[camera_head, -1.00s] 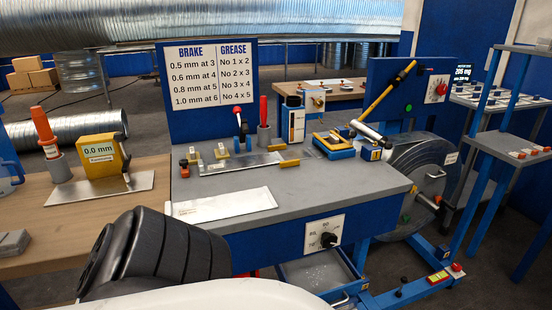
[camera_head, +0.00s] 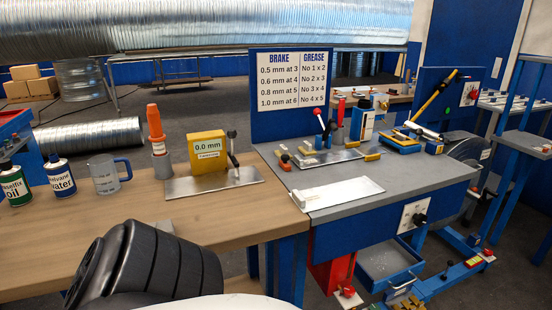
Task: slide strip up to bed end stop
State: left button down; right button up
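A pale flat metal strip (camera_head: 338,194) lies near the front left of the grey bench top (camera_head: 425,178). Behind it, a darker metal plate (camera_head: 322,159) lies flat, with a yellow block at its right end and small clamps at its left. I cannot tell for certain which piece is the bed end stop. A black ribbed part of my own arm fills the lower left of the head view. Neither gripper's fingers show, and nothing is seen held.
A yellow gauge reading 0.0 mm (camera_head: 207,148) stands on a metal plate on the wooden bench (camera_head: 100,243). Bottles (camera_head: 60,175), a clear jug (camera_head: 105,174) and an orange-tipped tool (camera_head: 156,130) stand nearby. A brake and grease chart (camera_head: 293,78) rises behind the grey bench.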

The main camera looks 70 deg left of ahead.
aim_at(302, 163)
jog(key=u, duration=1.4)
